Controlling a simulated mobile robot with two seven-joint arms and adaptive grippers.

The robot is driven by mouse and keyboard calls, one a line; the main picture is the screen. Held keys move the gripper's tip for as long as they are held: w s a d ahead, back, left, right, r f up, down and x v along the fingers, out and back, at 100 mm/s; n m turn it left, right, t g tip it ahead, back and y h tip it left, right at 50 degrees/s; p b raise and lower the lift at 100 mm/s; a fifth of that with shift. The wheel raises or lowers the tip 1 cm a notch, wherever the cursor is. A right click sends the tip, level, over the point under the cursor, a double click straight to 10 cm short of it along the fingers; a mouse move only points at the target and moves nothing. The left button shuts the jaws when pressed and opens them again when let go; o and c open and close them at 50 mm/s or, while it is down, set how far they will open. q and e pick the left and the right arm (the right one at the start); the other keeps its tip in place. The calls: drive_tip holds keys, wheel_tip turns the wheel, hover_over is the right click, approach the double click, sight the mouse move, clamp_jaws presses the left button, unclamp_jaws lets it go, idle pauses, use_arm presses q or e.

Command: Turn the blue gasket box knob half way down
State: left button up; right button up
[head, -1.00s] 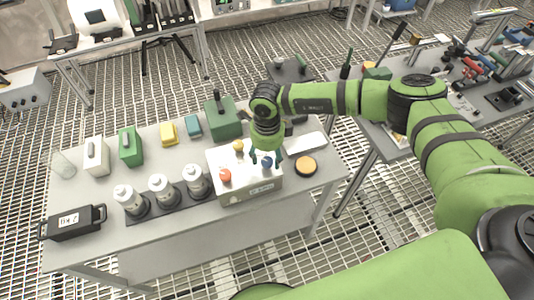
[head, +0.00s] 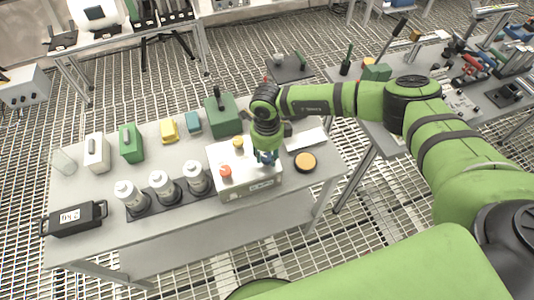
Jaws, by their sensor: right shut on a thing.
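The gasket box is a white box (head: 238,185) on the grey table in the middle of the head view. An orange-red knob (head: 225,172) stands at its left front and a yellow knob (head: 238,142) further back. The blue knob (head: 268,159) is at its right, partly hidden by my right gripper. My right gripper (head: 267,156) comes down from above and is shut on the blue knob. How far the knob is turned cannot be told. My left gripper does not show.
Several white-grey canisters (head: 163,187) stand left of the box on a dark strip. A green box (head: 222,119) stands behind it. A black disc with an orange top (head: 305,161) lies to its right. A black 2 kg case (head: 73,218) is at the far left.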

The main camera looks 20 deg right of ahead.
drive_tip(key=m+b, duration=0.2)
drive_tip(key=m, duration=0.4)
drive_tip(key=shift+f+b, duration=0.15)
drive_tip(key=shift+b, duration=0.2)
drive_tip(key=m+b, duration=0.1)
drive_tip(key=m, duration=0.2)
drive_tip(key=shift+m, duration=0.4)
drive_tip(key=m+b, duration=0.1)
drive_tip(key=m, duration=0.2)
drive_tip(key=shift+m+b, duration=0.3)
drive_tip(key=shift+b, duration=0.05)
drive_tip(key=m+b, duration=0.1)
drive_tip(key=m, duration=0.5)
drive_tip(key=shift+b, duration=0.35)
drive_tip(key=m, duration=0.3)
drive_tip(key=shift+m, duration=0.4)
drive_tip(key=shift+m+b, duration=0.35)
drive_tip(key=shift+m, duration=1.25)
drive_tip(key=o, duration=1.1)
